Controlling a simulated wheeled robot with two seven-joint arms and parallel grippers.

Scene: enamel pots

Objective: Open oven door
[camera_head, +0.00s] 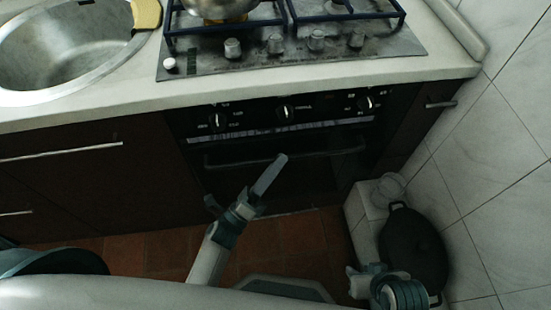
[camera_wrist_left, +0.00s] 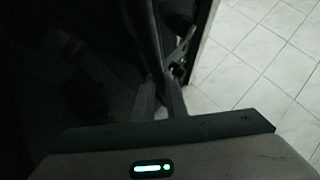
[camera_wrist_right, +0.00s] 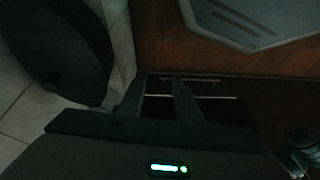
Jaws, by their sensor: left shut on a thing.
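The oven (camera_head: 285,114) is dark, with several knobs on its front and a light strip below them. Its door (camera_head: 315,180) carries a long dark bar handle (camera_head: 325,154). The door looks shut or nearly so; I cannot tell if there is a small gap. My left gripper (camera_head: 283,158) reaches up to the middle of the handle and is shut on it. In the left wrist view, the left fingers (camera_wrist_left: 161,84) close on the dark bar. My right gripper (camera_wrist_right: 158,85) is open and empty, low at the right, away from the oven.
The hob (camera_head: 290,45) with a metal pot and the sink (camera_head: 65,50) are above. Brown floor tiles (camera_head: 310,235) lie before the oven.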

